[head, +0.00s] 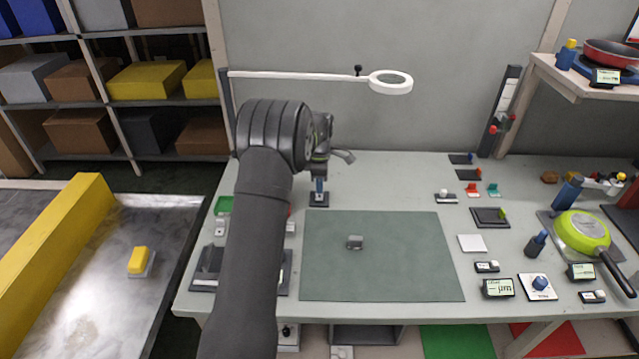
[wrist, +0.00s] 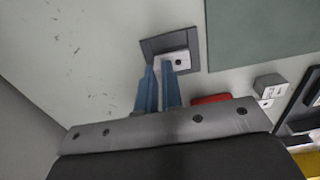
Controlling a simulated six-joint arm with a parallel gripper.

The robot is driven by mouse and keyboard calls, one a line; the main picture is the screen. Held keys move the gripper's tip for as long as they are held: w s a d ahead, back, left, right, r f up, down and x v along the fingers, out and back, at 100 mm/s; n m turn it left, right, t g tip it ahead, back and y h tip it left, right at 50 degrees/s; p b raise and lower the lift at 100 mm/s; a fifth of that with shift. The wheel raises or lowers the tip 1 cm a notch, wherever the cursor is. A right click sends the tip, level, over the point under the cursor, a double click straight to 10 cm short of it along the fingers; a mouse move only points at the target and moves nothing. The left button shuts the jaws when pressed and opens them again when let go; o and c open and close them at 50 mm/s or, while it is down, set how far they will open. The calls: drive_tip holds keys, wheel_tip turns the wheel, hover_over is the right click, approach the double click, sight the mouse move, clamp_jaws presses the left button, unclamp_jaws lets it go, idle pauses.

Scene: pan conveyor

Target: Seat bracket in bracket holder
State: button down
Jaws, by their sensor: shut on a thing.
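My gripper (head: 319,186) points down at the back of the bench, just beyond the green mat's upper left corner. In the wrist view its two blue fingers (wrist: 161,72) are close together, shut on a small light grey bracket (wrist: 181,60) with a dark hole. The bracket is at a dark square holder (head: 319,203), which also shows in the wrist view (wrist: 150,46). The bracket overlaps the holder's middle and near side; I cannot tell whether it is fully down in it. The fingers hide part of the bracket. In the head view the bracket is not clearly visible.
A green mat (head: 400,270) lies right of the holder, with a small grey block (head: 355,242) on it. A red piece (wrist: 210,99) is close to the fingers. A magnifier lamp (head: 390,82) hangs above. A green pan (head: 582,232) and small devices stand at right.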

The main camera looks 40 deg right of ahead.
drive_tip(key=shift+f, duration=0.6)
drive_tip(key=c, duration=1.5)
unclamp_jaws()
wheel_tip(320, 180, up, 18)
drive_tip(key=shift+f, duration=0.25)
wheel_tip(320, 180, down, 18)
drive_tip(key=shift+r, duration=0.3)
